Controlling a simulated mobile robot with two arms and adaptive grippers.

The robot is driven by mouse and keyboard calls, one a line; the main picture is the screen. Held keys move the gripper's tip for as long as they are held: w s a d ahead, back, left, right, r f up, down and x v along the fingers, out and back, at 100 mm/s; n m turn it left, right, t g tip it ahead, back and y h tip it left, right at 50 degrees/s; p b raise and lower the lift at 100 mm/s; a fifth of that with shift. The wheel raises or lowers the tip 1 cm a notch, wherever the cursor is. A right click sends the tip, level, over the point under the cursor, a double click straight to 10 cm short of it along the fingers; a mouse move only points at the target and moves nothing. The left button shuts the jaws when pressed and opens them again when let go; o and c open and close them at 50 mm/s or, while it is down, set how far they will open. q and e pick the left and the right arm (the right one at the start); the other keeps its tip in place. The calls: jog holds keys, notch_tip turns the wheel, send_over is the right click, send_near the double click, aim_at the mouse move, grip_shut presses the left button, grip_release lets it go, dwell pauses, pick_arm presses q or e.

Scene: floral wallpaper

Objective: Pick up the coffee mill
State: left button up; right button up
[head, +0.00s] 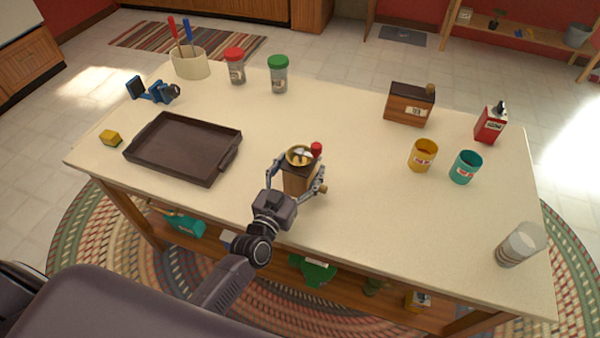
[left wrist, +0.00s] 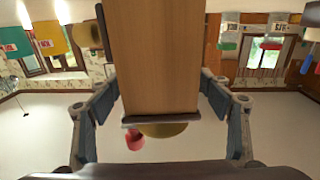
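The coffee mill (head: 299,180) is a wooden box with a dark top, a brass bowl and a red knob. It stands upright near the front edge of the table (head: 355,212). My left gripper (head: 300,175) reaches over the front edge, with one finger on each side of the mill. In the left wrist view the wooden body (left wrist: 160,60) appears upside down between the fingers of my left gripper (left wrist: 160,85). The fingertips are very close to its sides; whether they press on it cannot be told. My right gripper is not in view.
A dark tray (head: 183,178) lies to the left. Behind are red-lidded (head: 236,68) and green-lidded (head: 278,75) jars. To the right are a wooden box (head: 409,105), a yellow can (head: 422,156), a teal can (head: 465,168) and a glass (head: 519,246). The table's middle is clear.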

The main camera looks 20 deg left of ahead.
pick_arm(q)
jog(key=c, duration=1)
jog(key=shift+r, duration=0.1)
jog(key=shift+c, duration=0.4)
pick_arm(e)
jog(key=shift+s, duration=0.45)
pick_arm(q)
jog(key=shift+r, duration=0.15)
